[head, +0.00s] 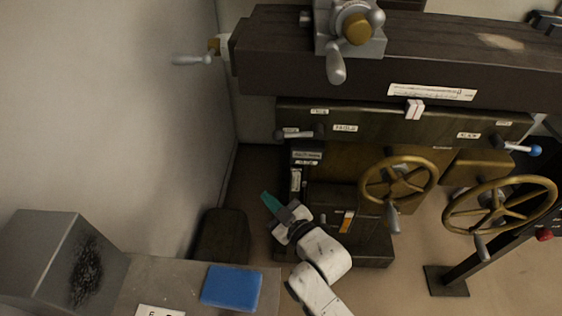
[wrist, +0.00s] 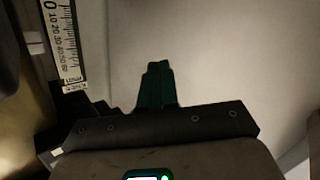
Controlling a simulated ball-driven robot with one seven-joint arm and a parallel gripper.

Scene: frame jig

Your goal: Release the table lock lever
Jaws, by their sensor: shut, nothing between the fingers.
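The milling machine's front carries a short grey lever (head: 299,133) on its left side. Another lever with a blue ball end (head: 534,150) is on its right side. The labels are too small to read, so I cannot tell which is the table lock lever. My gripper (head: 266,196), with green fingers, is below and left of the grey lever and apart from it. In the wrist view its fingers (wrist: 157,72) are together and empty. Neither lever shows clearly in the wrist view.
The long dark table (head: 280,65) overhangs the front, with a crank handle (head: 190,59) at its left end. Two brass handwheels (head: 398,160) (head: 500,181) stick out at right. A wall is close at left. A bench with a blue pad (head: 231,287) is in front. A scale (wrist: 64,42) is near the gripper.

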